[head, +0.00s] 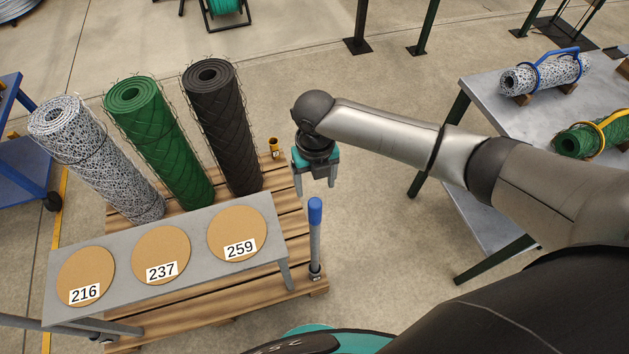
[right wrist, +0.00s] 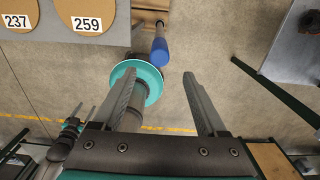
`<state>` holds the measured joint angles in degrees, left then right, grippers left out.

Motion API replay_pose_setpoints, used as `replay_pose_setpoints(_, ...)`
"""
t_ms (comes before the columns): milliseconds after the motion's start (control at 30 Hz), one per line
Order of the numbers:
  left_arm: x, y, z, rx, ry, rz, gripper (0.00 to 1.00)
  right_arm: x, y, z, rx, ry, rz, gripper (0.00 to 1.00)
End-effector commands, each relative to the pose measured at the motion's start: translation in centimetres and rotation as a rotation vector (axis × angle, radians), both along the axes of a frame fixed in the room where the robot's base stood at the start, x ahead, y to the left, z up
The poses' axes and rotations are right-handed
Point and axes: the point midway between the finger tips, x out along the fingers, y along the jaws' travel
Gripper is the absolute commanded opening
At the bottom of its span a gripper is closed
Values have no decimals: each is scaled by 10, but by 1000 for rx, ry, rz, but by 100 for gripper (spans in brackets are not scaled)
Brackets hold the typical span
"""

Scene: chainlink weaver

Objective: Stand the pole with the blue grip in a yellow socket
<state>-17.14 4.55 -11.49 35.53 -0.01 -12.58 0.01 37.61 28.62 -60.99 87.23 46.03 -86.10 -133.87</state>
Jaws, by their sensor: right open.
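The pole with the blue grip (head: 315,212) stands upright at the front right corner of the pallet, its foot in a dark grey fitting (head: 316,276). A small yellow socket (head: 274,147) is at the pallet's back right corner. My right gripper (head: 315,182) is open and empty, its fingers pointing down; in the head view it shows just above the blue grip, apart from it.
Three upright mesh rolls, speckled (head: 95,160), green (head: 160,145) and black (head: 222,125), stand on the wooden pallet (head: 200,318). A grey bench (head: 200,222) with numbered discs is before them. A metal table (head: 490,110) with strapped rolls is at right. Floor between is clear.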

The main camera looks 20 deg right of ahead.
Motion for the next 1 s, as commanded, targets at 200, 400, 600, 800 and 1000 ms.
replay_pose_setpoints(200,1,1,-16,1,-1,1,62,0,0,-15,0,0,0,75)
replay_pose_setpoints(400,1,1,-40,1,-1,2,62,0,0,-38,0,-1,-1,75)
replay_pose_setpoints(600,1,1,-66,2,-1,2,62,-1,0,-68,-1,0,-2,75)
replay_pose_setpoints(800,0,1,-79,2,0,1,62,0,1,-91,1,-1,-2,75)
replay_pose_setpoints(1000,0,1,-79,1,0,1,62,0,1,-93,1,-2,-2,75)
